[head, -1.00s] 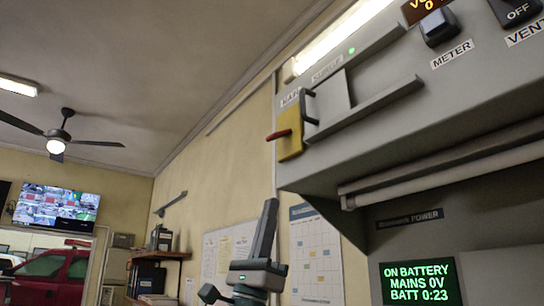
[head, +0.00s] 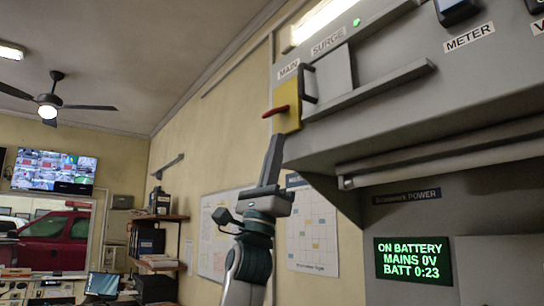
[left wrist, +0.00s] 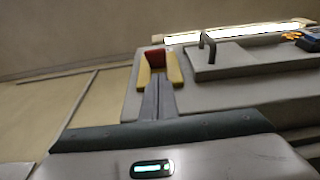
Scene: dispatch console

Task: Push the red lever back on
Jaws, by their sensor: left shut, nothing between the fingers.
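The red lever (head: 276,111) sticks out from a yellow plate (head: 290,108) on the left end of the grey overhead cabinet, by the label that looks like MAIN. In the left wrist view the lever (left wrist: 155,57) shows as a red block between yellow sides (left wrist: 173,68). My left gripper (head: 275,140) points up, its fingers shut and empty, with the tips just below the lever and plate. In the left wrist view the fingertips (left wrist: 157,82) lie just below the red block; I cannot tell whether they touch it. My right gripper is in neither view.
A black handle (head: 309,83) with a grey cover (head: 335,72) stands right of the lever, above a protruding ledge (head: 370,87). The cabinet's underside overhangs a screen (head: 413,261) reading ON BATTERY, MAINS 0V, BATT 0:23. Open space lies left of the lever.

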